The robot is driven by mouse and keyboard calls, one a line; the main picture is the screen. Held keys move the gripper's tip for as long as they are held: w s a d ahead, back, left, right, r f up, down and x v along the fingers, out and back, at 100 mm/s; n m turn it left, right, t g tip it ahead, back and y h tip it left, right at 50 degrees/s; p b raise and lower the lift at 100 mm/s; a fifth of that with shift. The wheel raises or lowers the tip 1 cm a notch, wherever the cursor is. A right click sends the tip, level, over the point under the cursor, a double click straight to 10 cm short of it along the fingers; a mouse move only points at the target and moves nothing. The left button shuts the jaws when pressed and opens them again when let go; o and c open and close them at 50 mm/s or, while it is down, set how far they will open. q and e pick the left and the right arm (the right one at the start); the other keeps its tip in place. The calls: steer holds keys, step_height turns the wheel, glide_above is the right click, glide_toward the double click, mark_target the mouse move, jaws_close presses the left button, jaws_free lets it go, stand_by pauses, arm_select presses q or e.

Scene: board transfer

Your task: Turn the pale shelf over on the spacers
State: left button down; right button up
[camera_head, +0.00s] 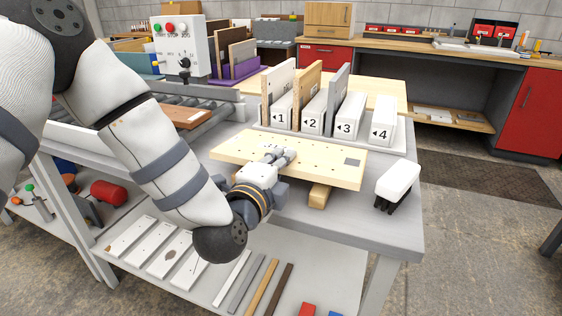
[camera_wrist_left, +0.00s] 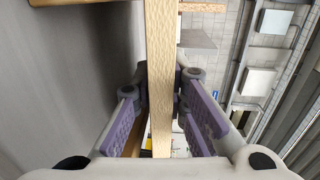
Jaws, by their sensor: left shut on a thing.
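The pale shelf (camera_head: 325,160), a light wooden board with small holes and a grey patch near its right end, lies about flat over the grey table. My left gripper (camera_head: 281,157) is shut on its near long edge, one finger above and one below. In the left wrist view, the shelf (camera_wrist_left: 160,50) runs edge-on between the purple-padded fingers (camera_wrist_left: 162,90). One wooden spacer (camera_head: 319,195) shows below the shelf's right part; whether they touch is unclear. Any other spacer is hidden by the shelf and gripper. My right gripper is out of view.
Behind the shelf stands a rack with slots numbered 1 to 4 (camera_head: 312,121), holding upright boards. A control box (camera_head: 178,48) is at back left. The table's (camera_head: 355,229) front right is clear.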

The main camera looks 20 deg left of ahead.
arm_select(q)
steer(key=shift+f, duration=0.1)
steer(key=shift+f, duration=0.2)
steer(key=shift+f+t+b, duration=0.4)
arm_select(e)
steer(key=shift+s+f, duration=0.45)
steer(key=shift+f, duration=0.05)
arm_select(q)
steer(key=shift+s, duration=0.1)
steer(key=c, duration=1.5)
jaws_free()
